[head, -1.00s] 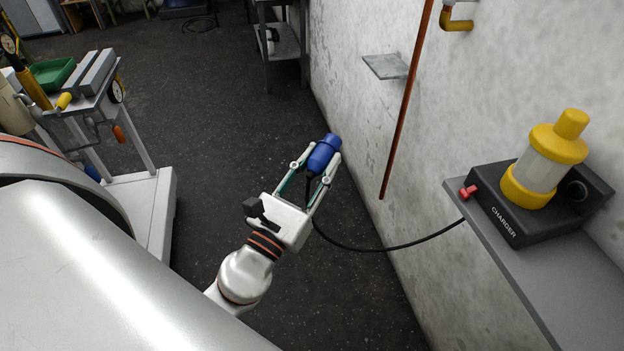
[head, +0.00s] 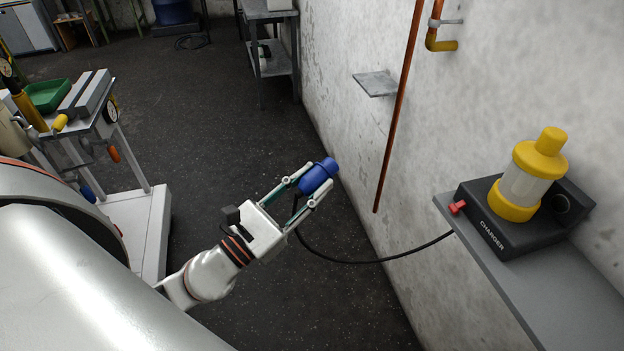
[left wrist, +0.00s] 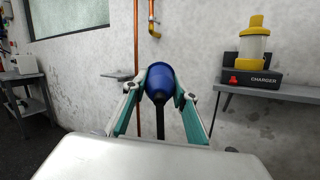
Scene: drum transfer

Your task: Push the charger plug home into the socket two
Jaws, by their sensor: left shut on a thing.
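The blue charger plug (head: 318,176) is held between the fingers of my left gripper (head: 312,183), which is shut on it. In the left wrist view the plug (left wrist: 159,82) sits between the fingertips of the gripper (left wrist: 160,88), its cable end toward me. A black cable (head: 375,260) hangs from the plug and runs to the charger (head: 512,220) on the wall shelf. The plug is in free air, apart from the wall. I cannot make out a socket marked two in either view. My right gripper is not in view.
A grey shelf (head: 540,285) on the right wall bears the charger and a yellow-capped lantern (head: 526,178). A copper pipe (head: 398,110) and a small ledge (head: 375,84) are on the wall ahead. A cart (head: 135,225) stands left. Dark floor lies open between.

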